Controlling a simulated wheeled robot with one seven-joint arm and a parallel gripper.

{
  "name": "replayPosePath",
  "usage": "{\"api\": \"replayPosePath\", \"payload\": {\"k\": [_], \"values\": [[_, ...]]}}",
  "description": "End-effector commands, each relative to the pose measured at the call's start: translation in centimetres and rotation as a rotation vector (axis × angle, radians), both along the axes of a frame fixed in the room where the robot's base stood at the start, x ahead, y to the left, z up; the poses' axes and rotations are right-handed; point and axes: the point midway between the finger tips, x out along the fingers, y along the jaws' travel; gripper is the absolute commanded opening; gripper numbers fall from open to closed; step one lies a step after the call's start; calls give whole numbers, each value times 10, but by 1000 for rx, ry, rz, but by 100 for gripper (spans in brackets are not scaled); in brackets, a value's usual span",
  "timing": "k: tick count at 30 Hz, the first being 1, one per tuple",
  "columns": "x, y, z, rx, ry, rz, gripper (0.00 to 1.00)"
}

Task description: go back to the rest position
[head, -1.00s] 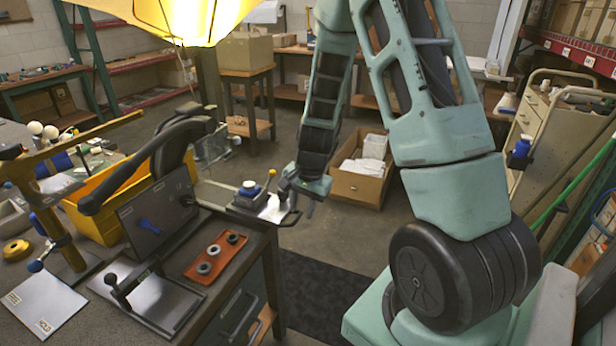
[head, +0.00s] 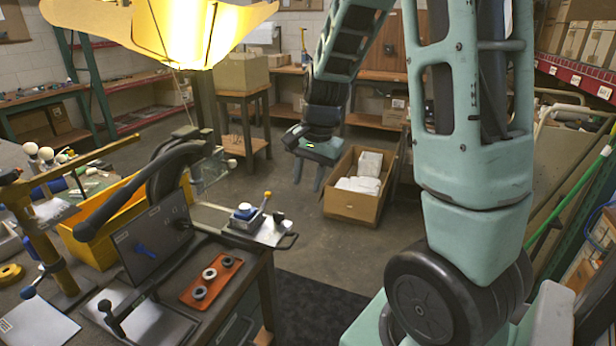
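My gripper (head: 308,174) hangs in the air past the far right corner of the workbench (head: 245,262), in front of an open cardboard box. Its two fingers point down with a gap between them, and nothing shows between them. My arm is raised and bent, with the forearm coming down from the top of the view. The lit lamp shade (head: 180,30) glows yellow at the upper left, well apart from my gripper.
A small metal fixture with a blue-and-white part (head: 246,212) sits at the bench corner. A red tray (head: 212,280) holds several dark rings. A yellow bin (head: 108,243) stands behind a dark panel. The cardboard box (head: 357,204) is on the floor. Floor between bench and box is clear.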

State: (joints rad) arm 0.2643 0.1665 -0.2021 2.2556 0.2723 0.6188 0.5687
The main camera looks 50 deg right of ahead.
Motion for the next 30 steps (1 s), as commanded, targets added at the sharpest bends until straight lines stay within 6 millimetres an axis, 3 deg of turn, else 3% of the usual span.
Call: {"api": "replayPosePath", "payload": {"k": [15, 17, 20, 23, 26, 30], "values": [[0, 0, 0, 0, 0, 1, 33], [2, 10, 0, 0, 0, 40, 33], [3, 48, 1, 0, 1, 187, 33], [-4, 110, 3, -7, 1, 445, 33], [-26, 181, 5, -24, 3, 771, 33], [-81, 261, 6, -63, 5, 1242, 33]]}}
